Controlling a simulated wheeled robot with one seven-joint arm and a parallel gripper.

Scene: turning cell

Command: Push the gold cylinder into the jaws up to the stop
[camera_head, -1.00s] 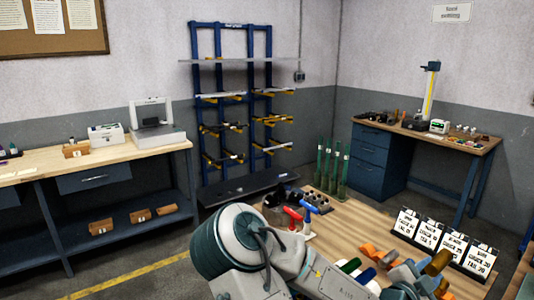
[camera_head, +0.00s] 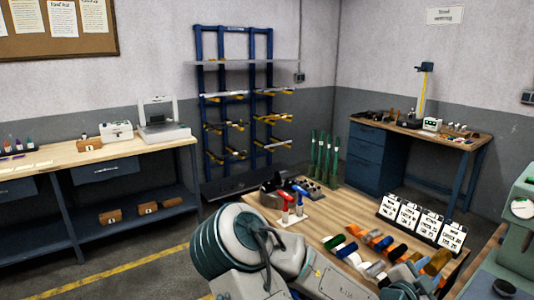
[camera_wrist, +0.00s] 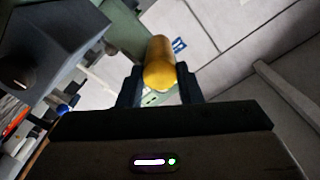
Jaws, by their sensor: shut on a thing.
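The gold cylinder (camera_wrist: 159,65) is held between the two dark fingers of my gripper (camera_wrist: 160,88) in the wrist view, its rounded near end towards the camera. In the head view the gold cylinder (camera_head: 437,262) sticks up and right from my gripper (camera_head: 418,284) at the lower right. A green machine (camera_head: 522,232) stands at the right edge, apart from the cylinder in the picture. Green machine parts (camera_wrist: 124,24) also show behind the cylinder in the wrist view. I cannot make out the jaws or the stop.
A dark block with a knob (camera_wrist: 45,45) is at the wrist view's upper left. Floor (camera_head: 130,245) is clear at left.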

